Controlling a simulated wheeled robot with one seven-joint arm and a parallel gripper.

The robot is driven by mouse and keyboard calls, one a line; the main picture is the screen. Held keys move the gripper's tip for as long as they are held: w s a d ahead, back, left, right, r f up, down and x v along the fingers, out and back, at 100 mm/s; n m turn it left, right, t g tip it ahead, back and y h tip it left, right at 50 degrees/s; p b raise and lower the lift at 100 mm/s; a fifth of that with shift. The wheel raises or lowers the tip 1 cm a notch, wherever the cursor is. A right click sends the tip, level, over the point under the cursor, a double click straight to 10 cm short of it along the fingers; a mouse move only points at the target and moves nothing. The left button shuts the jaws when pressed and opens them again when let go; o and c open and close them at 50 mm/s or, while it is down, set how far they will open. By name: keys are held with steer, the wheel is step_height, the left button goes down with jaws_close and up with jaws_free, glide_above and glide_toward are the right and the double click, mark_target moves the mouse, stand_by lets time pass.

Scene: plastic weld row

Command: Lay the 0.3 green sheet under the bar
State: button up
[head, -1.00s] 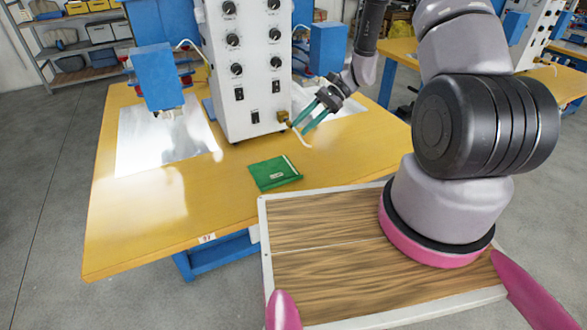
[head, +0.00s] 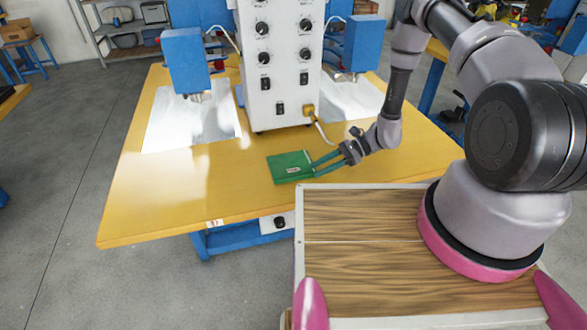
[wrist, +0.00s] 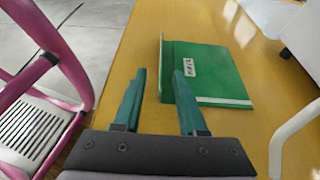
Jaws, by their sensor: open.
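A green sheet (head: 288,168) lies flat on the yellow table near its front edge. It has a small white label, too small to read surely, and a pale stripe along one edge. In the wrist view the sheet (wrist: 215,80) has a raised lip along its left side. My gripper (head: 314,165) is open at the sheet's right side in the head view. In the wrist view my gripper (wrist: 158,75) has the lip between its two teal fingers, with no grip visible. The blue press head (head: 188,62) stands over a shiny plate (head: 180,128); any bar under it is unclear.
The white control cabinet (head: 280,70) with knobs stands behind the sheet, with a cable (head: 320,130) at its lower right. A second blue press head (head: 362,45) stands over another plate (head: 355,100). The yellow table (head: 180,195) is bare left of the sheet.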

mark_target(305, 175)
steer(key=x, duration=0.4)
steer(key=shift+a+f, duration=0.2)
steer(key=shift+a, duration=0.15)
jaws_close()
